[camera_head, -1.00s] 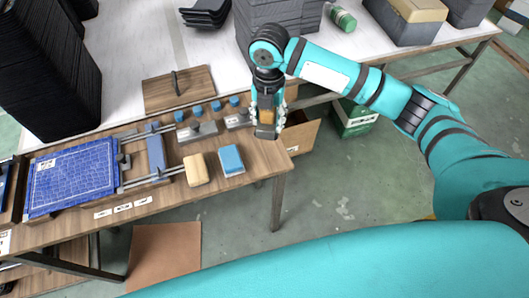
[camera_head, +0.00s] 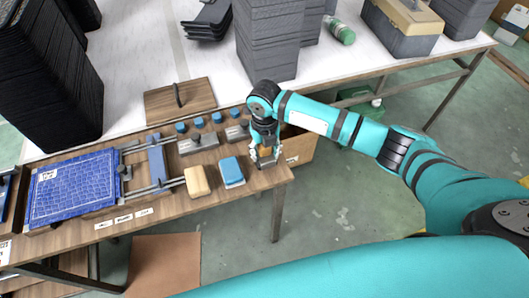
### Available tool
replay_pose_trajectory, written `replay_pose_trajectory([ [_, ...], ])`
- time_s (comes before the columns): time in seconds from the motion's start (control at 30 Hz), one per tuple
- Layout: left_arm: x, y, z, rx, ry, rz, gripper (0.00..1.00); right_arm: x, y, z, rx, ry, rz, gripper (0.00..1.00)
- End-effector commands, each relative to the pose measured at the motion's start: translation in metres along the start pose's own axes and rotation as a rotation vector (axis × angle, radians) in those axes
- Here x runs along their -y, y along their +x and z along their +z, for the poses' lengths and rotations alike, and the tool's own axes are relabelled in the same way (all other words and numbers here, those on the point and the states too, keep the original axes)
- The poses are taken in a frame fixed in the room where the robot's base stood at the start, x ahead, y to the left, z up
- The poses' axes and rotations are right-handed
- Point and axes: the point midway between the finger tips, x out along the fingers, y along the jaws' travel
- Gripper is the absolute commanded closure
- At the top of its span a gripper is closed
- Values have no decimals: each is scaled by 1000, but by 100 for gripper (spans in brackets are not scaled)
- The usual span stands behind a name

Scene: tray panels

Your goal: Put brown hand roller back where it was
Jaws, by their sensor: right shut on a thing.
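My right gripper (camera_head: 264,158) is low over the right end of the wooden workbench (camera_head: 190,212), just right of the blue sponge-like block. It is shut on a small tool with a brown part, which I take to be the brown hand roller (camera_head: 266,152). The fingers hide much of it. I cannot tell whether its lower end touches the bench. My left gripper is not in view.
A blue block (camera_head: 231,171) and a tan block (camera_head: 197,181) lie left of the gripper. Metal holders with blue knobs (camera_head: 198,144) stand behind them. A blue gridded panel (camera_head: 73,188) is further left. A cardboard box (camera_head: 299,148) is beyond the bench's right end.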

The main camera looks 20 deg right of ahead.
Motion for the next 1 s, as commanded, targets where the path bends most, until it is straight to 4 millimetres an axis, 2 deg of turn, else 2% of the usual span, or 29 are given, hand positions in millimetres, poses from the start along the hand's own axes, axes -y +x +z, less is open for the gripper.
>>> replay_pose_trajectory([
  [0.13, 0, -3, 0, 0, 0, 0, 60, 0, 16, 0, 1, 0, 0, 81],
  [0.37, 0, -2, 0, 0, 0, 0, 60, 0, 17, 1, 2, 0, 0, 81],
  [0.87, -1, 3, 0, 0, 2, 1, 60, 0, 32, -2, -3, 0, -1, 81],
  [0.9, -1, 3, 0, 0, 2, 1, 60, 0, 33, -3, -5, 0, -2, 50],
  [1.0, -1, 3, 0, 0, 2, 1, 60, 0, 34, -4, -8, 0, -2, 37],
])
